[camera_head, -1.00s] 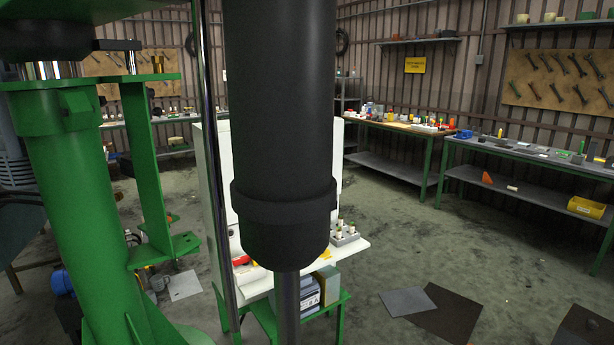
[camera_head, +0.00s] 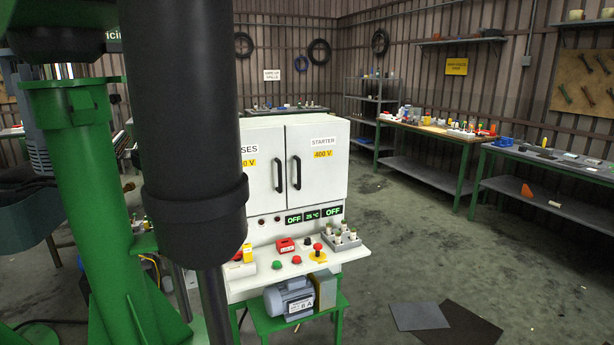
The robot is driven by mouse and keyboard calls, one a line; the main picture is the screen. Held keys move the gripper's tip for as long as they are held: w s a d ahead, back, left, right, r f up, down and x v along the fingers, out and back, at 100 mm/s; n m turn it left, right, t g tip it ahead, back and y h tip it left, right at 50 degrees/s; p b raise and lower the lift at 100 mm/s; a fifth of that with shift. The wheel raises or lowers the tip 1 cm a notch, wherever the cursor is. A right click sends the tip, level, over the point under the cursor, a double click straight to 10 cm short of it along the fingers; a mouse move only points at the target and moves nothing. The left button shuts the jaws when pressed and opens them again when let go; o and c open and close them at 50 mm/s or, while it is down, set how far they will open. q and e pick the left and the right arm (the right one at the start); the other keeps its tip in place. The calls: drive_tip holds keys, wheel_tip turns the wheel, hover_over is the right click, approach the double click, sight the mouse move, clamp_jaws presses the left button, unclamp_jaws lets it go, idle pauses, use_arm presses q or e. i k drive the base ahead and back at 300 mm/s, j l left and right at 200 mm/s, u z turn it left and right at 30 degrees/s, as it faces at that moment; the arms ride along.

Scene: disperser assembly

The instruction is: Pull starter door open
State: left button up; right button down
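The white control cabinet stands beyond the green machine. Its starter door (camera_head: 318,170), marked "STARTER 400 V", is the right one and looks shut. Its black handle (camera_head: 296,172) is on the door's left edge. The neighbouring left door (camera_head: 264,180), with a label ending in "SES", also looks shut and is partly hidden by the dark cylinder. Neither of my grippers shows in the head view.
A large black cylinder with a shaft (camera_head: 190,120) and a green column (camera_head: 75,180) fill the left foreground. The cabinet's shelf (camera_head: 345,258) carries buttons and small parts; a grey motor (camera_head: 290,300) sits below. Floor to the right is mostly clear, with flat mats (camera_head: 418,316).

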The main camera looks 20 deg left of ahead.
sight(317, 155)
drive_tip(key=i+l+u, duration=0.1)
drive_tip(key=i+l, duration=0.25)
drive_tip(key=i+l+u, duration=0.1)
drive_tip(key=i+l, duration=0.2)
drive_tip(key=l, duration=0.3)
